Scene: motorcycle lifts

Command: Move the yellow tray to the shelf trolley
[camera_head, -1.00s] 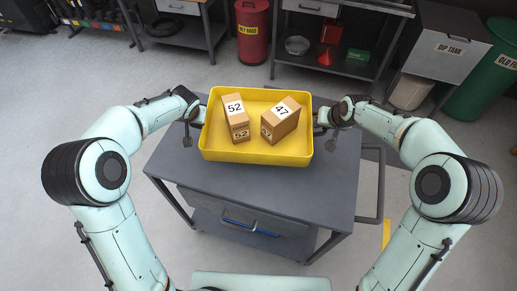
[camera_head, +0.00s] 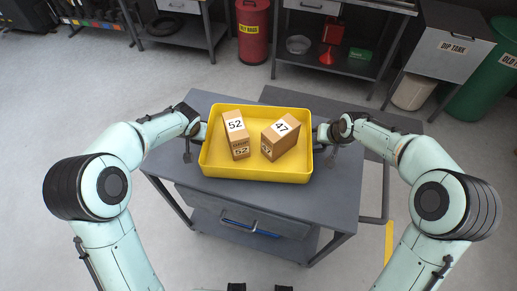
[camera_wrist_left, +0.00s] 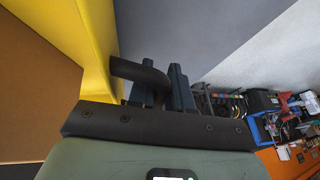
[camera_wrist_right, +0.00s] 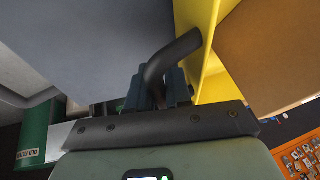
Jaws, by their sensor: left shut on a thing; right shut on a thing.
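The yellow tray (camera_head: 256,173) is level over the top of the grey shelf trolley (camera_head: 315,203). I cannot tell whether its bottom touches the top. Inside it are two cardboard boxes, one marked 52 (camera_head: 237,140) and one marked 47 (camera_head: 284,142). My left gripper (camera_head: 203,132) is shut on the tray's left side handle; the dark handle (camera_wrist_left: 140,72) shows in the left wrist view. My right gripper (camera_head: 319,133) is shut on the right side handle, a dark bar (camera_wrist_right: 172,57) in the right wrist view. The fingertips are partly hidden.
Behind stand a red rag bin (camera_head: 253,40), a workbench (camera_head: 340,68), a dip tank (camera_head: 452,47) and a green drum (camera_head: 490,75). Bare trolley top surrounds the tray.

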